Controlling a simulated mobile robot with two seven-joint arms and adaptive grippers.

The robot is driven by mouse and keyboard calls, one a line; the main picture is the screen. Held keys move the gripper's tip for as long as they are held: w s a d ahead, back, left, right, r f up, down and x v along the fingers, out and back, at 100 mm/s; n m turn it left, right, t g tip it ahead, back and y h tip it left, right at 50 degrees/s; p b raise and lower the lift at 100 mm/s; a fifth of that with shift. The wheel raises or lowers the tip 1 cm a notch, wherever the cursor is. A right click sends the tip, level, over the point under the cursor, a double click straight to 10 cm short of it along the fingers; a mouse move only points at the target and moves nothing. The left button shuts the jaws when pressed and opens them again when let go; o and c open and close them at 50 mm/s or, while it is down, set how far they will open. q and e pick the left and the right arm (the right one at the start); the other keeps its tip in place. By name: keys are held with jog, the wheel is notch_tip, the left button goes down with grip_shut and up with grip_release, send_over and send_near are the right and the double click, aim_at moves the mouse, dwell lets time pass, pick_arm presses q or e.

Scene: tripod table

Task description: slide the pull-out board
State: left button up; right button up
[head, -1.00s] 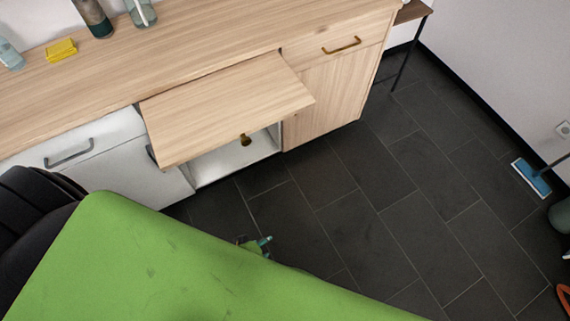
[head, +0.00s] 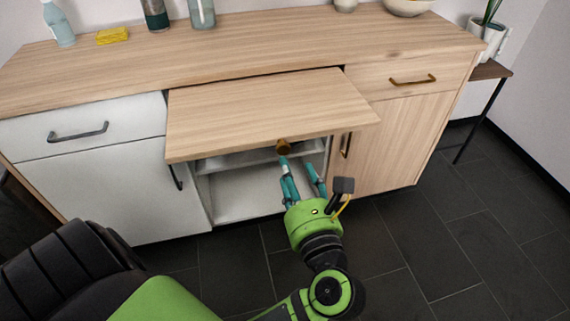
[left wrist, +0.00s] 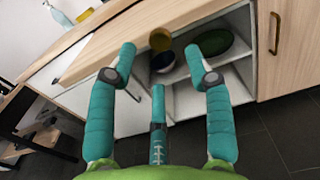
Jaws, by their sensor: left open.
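The pull-out board (head: 260,108) is a light wooden panel that sticks out from under the counter top in the head view. A round brass-brown knob (head: 283,147) sits at its front edge. My left gripper (head: 302,174), with teal fingers and a green body, is open just below and in front of the knob. In the left wrist view the knob (left wrist: 160,40) shows beyond and between the spread fingertips, with nothing held. The board's edge (left wrist: 95,50) shows there at upper left. My right gripper is not in view.
Below the board is an open cabinet with shelves (head: 250,190); a green dish (left wrist: 222,43) shows inside. A white drawer (head: 80,130) is at left, a wooden drawer (head: 410,78) at right. Bottles and a yellow sponge (head: 113,36) stand on the counter. The dark floor is clear.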

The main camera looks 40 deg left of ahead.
aim_at(284, 150)
pick_arm(q)
jog(key=p+x, duration=0.1)
jog(key=x, duration=0.6)
jog(key=shift+s, duration=0.1)
grip_shut()
